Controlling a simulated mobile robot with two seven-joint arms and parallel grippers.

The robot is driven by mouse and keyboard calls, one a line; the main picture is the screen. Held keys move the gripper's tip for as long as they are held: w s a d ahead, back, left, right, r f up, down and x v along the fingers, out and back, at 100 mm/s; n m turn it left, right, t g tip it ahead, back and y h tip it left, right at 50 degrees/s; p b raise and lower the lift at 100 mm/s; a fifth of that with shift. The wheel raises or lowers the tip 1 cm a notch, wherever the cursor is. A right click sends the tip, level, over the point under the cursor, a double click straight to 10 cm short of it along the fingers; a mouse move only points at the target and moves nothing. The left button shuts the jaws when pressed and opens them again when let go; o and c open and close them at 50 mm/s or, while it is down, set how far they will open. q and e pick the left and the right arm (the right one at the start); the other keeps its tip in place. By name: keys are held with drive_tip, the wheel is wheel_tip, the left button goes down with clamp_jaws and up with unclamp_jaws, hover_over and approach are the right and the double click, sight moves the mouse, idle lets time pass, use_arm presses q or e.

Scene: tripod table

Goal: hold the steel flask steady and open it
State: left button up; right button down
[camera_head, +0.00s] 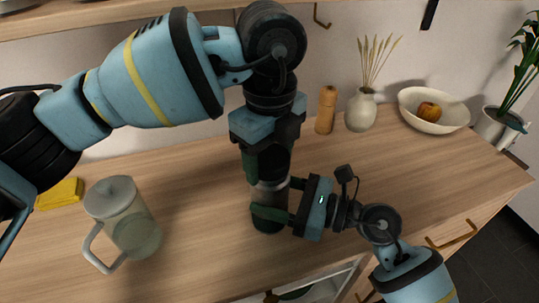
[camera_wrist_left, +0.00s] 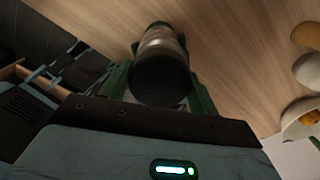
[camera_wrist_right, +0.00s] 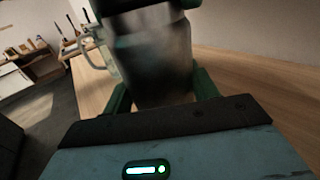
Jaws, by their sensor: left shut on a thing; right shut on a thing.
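The steel flask (camera_head: 267,196) stands upright on the wooden counter, a grey metal body with a dark lower part. My left gripper (camera_head: 270,165) comes down from above and is shut on the flask's dark cap (camera_wrist_left: 160,80). My right gripper (camera_head: 281,199) reaches in from the right and is shut around the flask's body. In the right wrist view the body (camera_wrist_right: 155,60) fills the space between the fingers, with the dark cap above it. The seam between cap and body is largely hidden by the fingers.
A lidded glass pitcher (camera_head: 130,225) and a yellow sponge-like block (camera_head: 60,194) are at the left. A wooden mill (camera_head: 326,110), a vase with dried stalks (camera_head: 361,111) and a white bowl (camera_head: 440,118) with fruit stand at the back.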

use_arm(q)
drive_tip(key=n, duration=0.7)
drive_tip(key=shift+n, duration=0.3)
drive_tip(key=o, duration=1.1)
drive_tip(key=shift+r, duration=0.15)
drive_tip(key=shift+r, duration=2.15)
drive_tip(key=shift+c, duration=0.5)
